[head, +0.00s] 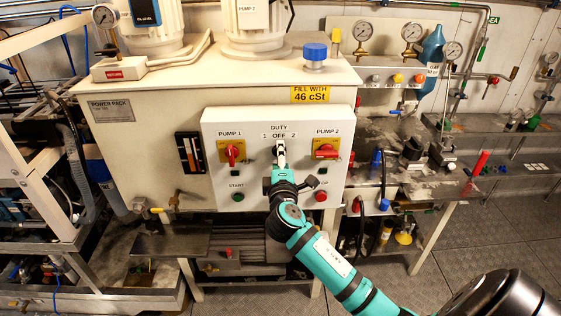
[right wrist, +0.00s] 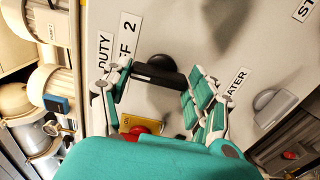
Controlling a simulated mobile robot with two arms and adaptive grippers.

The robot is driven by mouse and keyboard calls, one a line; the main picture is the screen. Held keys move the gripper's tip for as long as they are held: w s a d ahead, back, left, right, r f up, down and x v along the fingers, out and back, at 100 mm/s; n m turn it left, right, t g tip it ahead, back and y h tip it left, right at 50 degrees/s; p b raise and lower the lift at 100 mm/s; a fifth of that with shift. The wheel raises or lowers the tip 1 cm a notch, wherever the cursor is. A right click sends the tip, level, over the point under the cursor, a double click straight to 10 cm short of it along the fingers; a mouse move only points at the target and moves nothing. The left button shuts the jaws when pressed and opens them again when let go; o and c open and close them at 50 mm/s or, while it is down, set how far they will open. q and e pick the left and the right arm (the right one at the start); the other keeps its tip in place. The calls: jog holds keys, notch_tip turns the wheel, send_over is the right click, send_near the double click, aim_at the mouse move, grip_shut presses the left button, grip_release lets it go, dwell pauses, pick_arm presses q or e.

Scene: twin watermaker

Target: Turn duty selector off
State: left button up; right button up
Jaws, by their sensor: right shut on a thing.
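The duty selector (right wrist: 160,72) is a black knob on the white control panel, below the DUTY label with "1 OFF 2". In the head view my right gripper (head: 281,158) reaches the panel just under "OFF" and mostly hides the knob. In the right wrist view my right gripper (right wrist: 158,88) has one finger on each side of the knob, shut on it. The knob's bar spans between the fingers, roughly along the panel's vertical. Which position it points to I cannot tell for sure. My left gripper is not in view.
The red PUMP 1 switch (head: 232,152) and PUMP 2 switch (head: 326,150) flank the selector on yellow plates. Gauges and pipes stand at right.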

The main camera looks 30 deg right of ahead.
dwell(0.3)
jog(key=o, duration=1.2)
jog(key=v, duration=1.2)
jog(key=shift+s, duration=0.1)
jog(key=shift+f, duration=0.15)
